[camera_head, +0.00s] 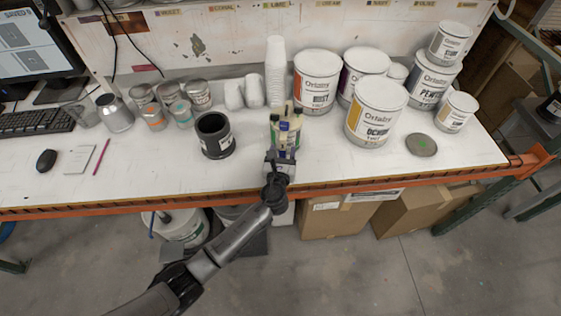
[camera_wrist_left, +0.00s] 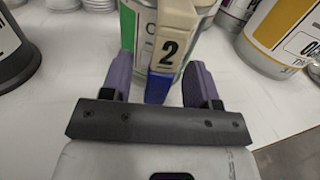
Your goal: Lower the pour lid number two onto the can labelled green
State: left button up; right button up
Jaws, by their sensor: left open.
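The can labelled green (camera_head: 274,134) stands near the table's front, in front of the paper cups; its green-and-white label (camera_wrist_left: 129,25) fills the top of the left wrist view. The pour lid number two (camera_head: 291,117) is cream and appears to be on top of the can; I cannot tell how it is seated. Its cream handle, marked 2 (camera_wrist_left: 170,48), points towards me and has a blue end. My left gripper (camera_head: 281,153) is open, its purple fingers on either side of the handle, with visible gaps. My right gripper is out of view.
A dark open can (camera_head: 215,137) stands to the left. The ochre tint can (camera_head: 375,113) and rust can (camera_head: 316,80) are to the right and behind. A stack of paper cups (camera_head: 276,66) stands behind.

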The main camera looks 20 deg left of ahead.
pick_arm(q)
jog(key=p+v, duration=0.1)
jog(key=v, duration=1.2)
jog(key=shift+s, duration=0.3)
jog(key=shift+r, duration=0.1)
jog(key=s+a+f+n+g+h, duration=0.25)
jog(key=s+n+g, duration=0.45)
jog(key=s+n, duration=0.8)
jog(key=s+a+f+n+g+h, duration=0.3)
jog(key=s+n+g, duration=0.4)
jog(key=s+n, duration=0.9)
notch_tip(320, 180, up, 25)
jog(key=d+p, duration=0.1)
jog(key=p, duration=2.4)
jog(key=shift+w, duration=0.4)
